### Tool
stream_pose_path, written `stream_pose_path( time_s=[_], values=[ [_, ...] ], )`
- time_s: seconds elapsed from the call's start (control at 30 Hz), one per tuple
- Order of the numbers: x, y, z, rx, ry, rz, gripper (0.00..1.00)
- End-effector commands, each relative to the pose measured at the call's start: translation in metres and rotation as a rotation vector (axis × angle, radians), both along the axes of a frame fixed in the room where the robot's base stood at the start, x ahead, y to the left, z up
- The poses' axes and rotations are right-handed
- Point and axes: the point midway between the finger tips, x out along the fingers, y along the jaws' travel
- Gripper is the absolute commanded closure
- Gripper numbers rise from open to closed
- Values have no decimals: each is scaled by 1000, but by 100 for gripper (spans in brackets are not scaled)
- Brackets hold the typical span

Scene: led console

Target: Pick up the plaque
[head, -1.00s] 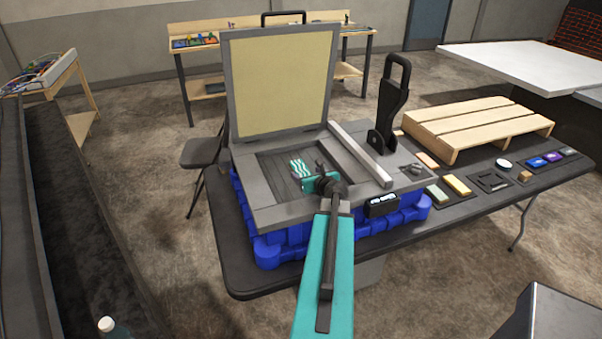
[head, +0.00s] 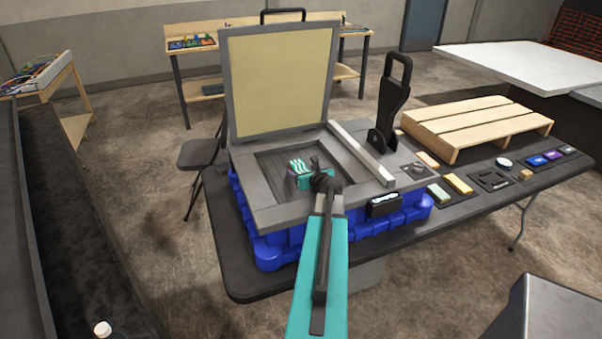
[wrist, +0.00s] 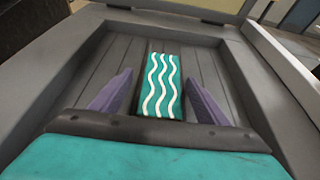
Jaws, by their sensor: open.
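The plaque (wrist: 161,86) is a teal block with white wavy stripes. It lies in the recessed grey bed of the console (head: 262,212). In the wrist view it sits between the two purple fingers of my open gripper (wrist: 160,100), with a gap on each side. In the head view the plaque (head: 299,166) shows just beyond my gripper (head: 304,176), and my wrist hides part of it.
The console's raised lid (head: 280,80) stands behind the bed. A light bar (head: 360,154) and an upright black handle (head: 391,103) are to the right. A wooden pallet (head: 478,127) and several small blocks lie on the table's right side.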

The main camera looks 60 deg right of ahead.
Motion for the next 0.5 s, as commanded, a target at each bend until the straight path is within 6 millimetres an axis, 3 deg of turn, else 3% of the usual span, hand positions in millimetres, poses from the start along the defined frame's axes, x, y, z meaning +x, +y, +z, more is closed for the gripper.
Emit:
stream_pose_path(
  time_s=[0.17,0.43,0.5],
  values=[
    [-2,-2,0,0,0,-3,31],
    [-3,-3,0,0,0,-4,73],
    [-3,-3,0,0,0,-4,78]
  ],
)
